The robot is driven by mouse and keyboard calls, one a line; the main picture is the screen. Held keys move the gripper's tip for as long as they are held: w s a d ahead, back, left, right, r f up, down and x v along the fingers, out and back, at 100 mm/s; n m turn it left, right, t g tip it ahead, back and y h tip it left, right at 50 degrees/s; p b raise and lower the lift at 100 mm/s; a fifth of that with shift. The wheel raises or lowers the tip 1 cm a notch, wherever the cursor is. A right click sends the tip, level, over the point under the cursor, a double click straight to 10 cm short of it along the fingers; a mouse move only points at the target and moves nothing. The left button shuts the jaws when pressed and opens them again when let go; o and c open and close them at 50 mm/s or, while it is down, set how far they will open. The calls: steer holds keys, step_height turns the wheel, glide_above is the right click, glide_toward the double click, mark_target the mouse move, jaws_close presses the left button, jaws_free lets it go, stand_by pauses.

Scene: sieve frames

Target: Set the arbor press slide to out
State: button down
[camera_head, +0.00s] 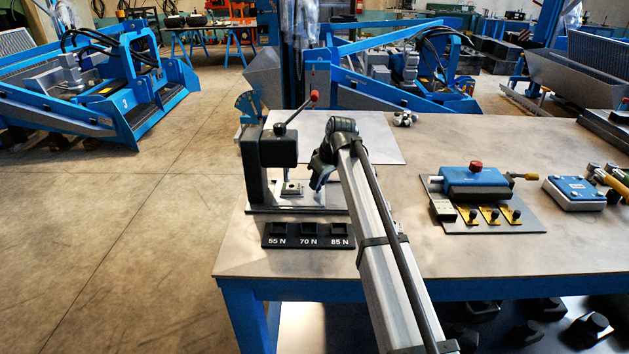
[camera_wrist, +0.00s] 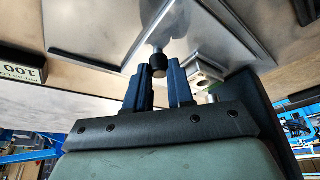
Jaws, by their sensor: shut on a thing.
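The arbor press (camera_head: 270,150) stands at the left end of the table, with a red-knobbed lever (camera_head: 298,111) on top. Its slide (camera_head: 291,188) is a light metal plate with a small block on it, low under the press head. My gripper (camera_head: 318,182) reaches in from the right beside the slide. In the wrist view, my gripper (camera_wrist: 159,72) is shut with its blue fingers on either side of a dark round knob (camera_wrist: 158,63) on a metal stem. A light metal block (camera_wrist: 205,78) lies just right of the fingers. My gripper hides the knob in the head view.
A black holder marked 55 N, 70 N and 85 N (camera_head: 308,234) lies in front of the press. A grey sheet (camera_head: 375,135) lies behind my arm. A blue fixture with a red knob (camera_head: 475,182) stands to the right. The table's left edge is close to the press.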

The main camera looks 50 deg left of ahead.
steer(key=w+d, duration=0.8)
steer(key=c, duration=1.2)
jaws_free()
steer(key=shift+o, duration=1.1)
steer(key=v, duration=1.3)
steer(key=shift+d+r, duration=0.15)
steer(key=shift+r, duration=0.2)
